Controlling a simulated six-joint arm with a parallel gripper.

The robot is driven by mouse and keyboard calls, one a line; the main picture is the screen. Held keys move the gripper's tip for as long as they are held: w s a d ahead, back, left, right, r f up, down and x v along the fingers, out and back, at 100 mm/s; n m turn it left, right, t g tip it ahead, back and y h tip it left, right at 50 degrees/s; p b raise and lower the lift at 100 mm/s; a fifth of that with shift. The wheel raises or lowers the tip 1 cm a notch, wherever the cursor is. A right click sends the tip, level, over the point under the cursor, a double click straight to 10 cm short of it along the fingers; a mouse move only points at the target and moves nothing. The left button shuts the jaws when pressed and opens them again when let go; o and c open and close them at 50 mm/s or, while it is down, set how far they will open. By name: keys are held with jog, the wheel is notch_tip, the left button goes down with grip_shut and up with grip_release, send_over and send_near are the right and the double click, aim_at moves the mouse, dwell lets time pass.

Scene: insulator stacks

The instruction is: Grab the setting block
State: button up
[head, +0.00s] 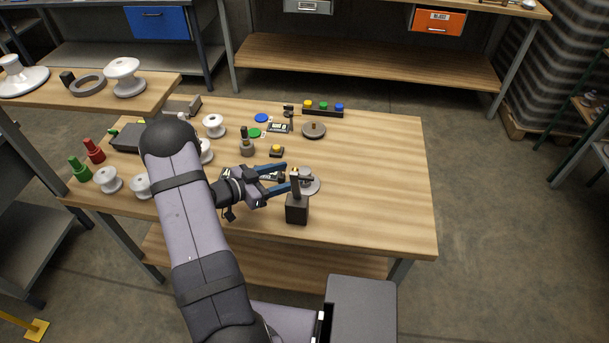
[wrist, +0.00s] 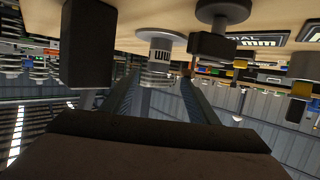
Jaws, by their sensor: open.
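My gripper (head: 289,177) is open and low over the front right of the wooden table. Its blue fingers point right toward a pale grey round piece with a wide flange (head: 313,186). In the wrist view, which sees the table from upside down, this piece (wrist: 158,50) shows a ribbed body and a dark label beyond the two fingers (wrist: 158,100); contact cannot be told. A dark block with a brown upright post (head: 297,209) stands just in front; a dark block also shows at left in the wrist view (wrist: 88,45). Which piece is the setting block is unclear.
White spool-like insulators (head: 107,180) and red and green pieces (head: 93,151) crowd the left. A grey disc with a brown peg (head: 314,130) and a button strip (head: 323,109) stand behind. The table's right side (head: 390,175) is clear.

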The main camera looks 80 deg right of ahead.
aim_at(303, 171)
jog(key=shift+s+d+f+p, duration=0.1)
jog(key=shift+s+d+p, duration=0.15)
jog(key=shift+s+p, duration=0.2)
jog(key=shift+f+p+x, duration=0.2)
jog(key=shift+p+x, duration=0.5)
jog(key=shift+x, duration=1.35)
jog(key=shift+a, duration=0.1)
jog(key=shift+c, duration=0.2)
grip_shut()
jog(key=shift+r, duration=0.25)
jog(key=shift+r+b, duration=1.05)
jog(key=shift+r, duration=3.7)
